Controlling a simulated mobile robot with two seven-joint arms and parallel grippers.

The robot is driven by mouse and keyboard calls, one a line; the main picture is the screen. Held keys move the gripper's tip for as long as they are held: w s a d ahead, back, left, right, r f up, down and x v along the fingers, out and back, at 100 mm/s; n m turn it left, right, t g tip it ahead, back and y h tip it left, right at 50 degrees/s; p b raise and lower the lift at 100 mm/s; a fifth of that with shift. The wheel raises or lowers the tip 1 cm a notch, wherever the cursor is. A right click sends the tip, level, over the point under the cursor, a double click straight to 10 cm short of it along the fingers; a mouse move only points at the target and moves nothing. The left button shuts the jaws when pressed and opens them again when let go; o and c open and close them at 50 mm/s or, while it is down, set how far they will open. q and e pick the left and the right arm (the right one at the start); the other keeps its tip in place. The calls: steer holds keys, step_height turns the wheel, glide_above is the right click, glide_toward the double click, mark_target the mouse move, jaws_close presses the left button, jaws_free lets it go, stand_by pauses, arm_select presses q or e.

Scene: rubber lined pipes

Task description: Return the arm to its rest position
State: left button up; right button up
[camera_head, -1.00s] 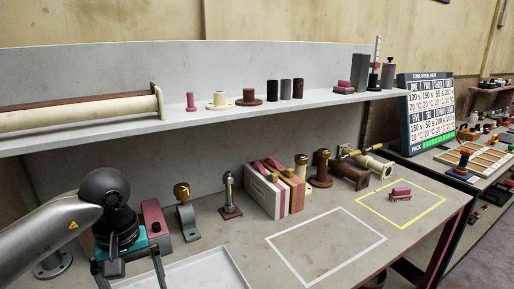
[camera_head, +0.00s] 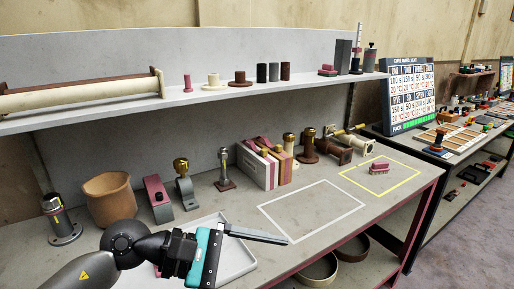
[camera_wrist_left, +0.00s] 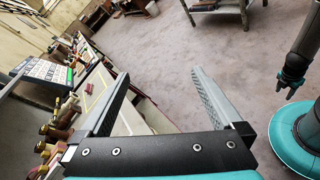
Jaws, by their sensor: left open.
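My left arm reaches in from the bottom left in the head view, and my left gripper (camera_head: 250,250) points right, above the white tray (camera_head: 238,264) and the bench front. Its jaws are apart with nothing between them. In the left wrist view the two grey fingers of the left gripper (camera_wrist_left: 160,76) are spread wide, with floor and bench edge behind the gap. A dark, downward-pointing tool at the right of that view looks like my right gripper (camera_wrist_left: 287,90); its jaws are too small to read.
The bench (camera_head: 330,238) holds a clay pot (camera_head: 108,200), a clamp-like stand (camera_head: 185,187), a pink-and-cream block set (camera_head: 262,168) and brown pipe fittings (camera_head: 309,150). A pink brush-like piece (camera_head: 379,168) lies inside the yellow outline. The white-outlined area is bare. A shelf (camera_head: 220,98) runs above.

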arm_select(q)
step_height(320, 180, up, 9)
steer(key=w+d+n+t+h, duration=0.1)
steer(key=w+n+t+h, duration=0.1)
steer(key=n+t+h, duration=0.6)
steer(key=w+a+r+n+t+y, duration=0.1)
steer(key=w+a+n+t+y, duration=0.2)
steer(key=n, duration=0.6)
steer(key=w+a+r+n+t+y, duration=0.1)
steer(key=a+n+t+y, duration=0.2)
steer(key=n+t+y, duration=0.45)
steer(key=a+f+n+g+y, duration=0.3)
steer(key=a+f+n+y, duration=1.05)
steer(key=n, duration=0.95)
steer(key=s+f+n+g+h, duration=0.2)
steer(key=s+f+n+g, duration=0.95)
steer(key=s+f, duration=0.85)
step_height(320, 180, down, 22)
steer(key=s+m+g, duration=0.2)
steer(key=s+g, duration=0.1)
steer(key=s+a+f+g, duration=0.1)
steer(key=s+a+f, duration=0.1)
steer(key=s+f, duration=1.1)
steer(key=shift+s, duration=0.75)
